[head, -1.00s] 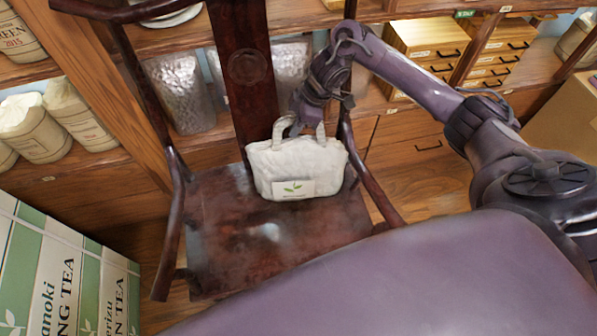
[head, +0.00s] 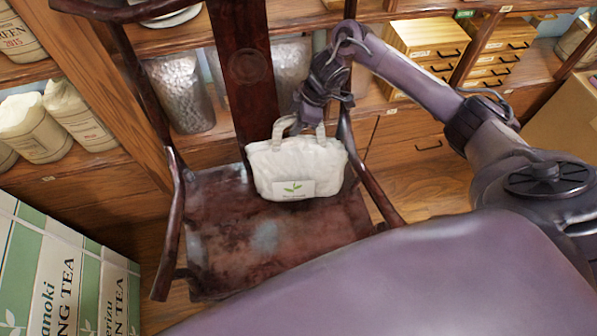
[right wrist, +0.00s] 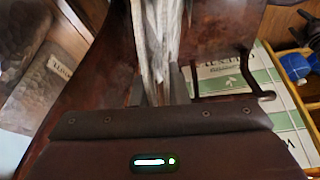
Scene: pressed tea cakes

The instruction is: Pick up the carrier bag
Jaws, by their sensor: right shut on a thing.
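The white cloth carrier bag (head: 297,168) with a green leaf label stands upright at the back right of a dark wooden chair's seat (head: 225,235). It has two loop handles on top. My right gripper (head: 304,126) reaches down from above, at the handles, and is shut on the bag. In the right wrist view, pale bag cloth (right wrist: 156,40) runs between the two fingers (right wrist: 158,92). The fingertips are partly hidden by the cloth and handles in the head view. I cannot tell whether the bag's base is clear of the seat. My left gripper is not in view.
The chair's back slat (head: 243,80) rises behind the bag, and its right armrest post (head: 372,172) stands close beside it. Shelves with metal canisters (head: 180,95) and wooden drawers (head: 428,48) are behind. Green tea boxes (head: 60,275) stand at the lower left.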

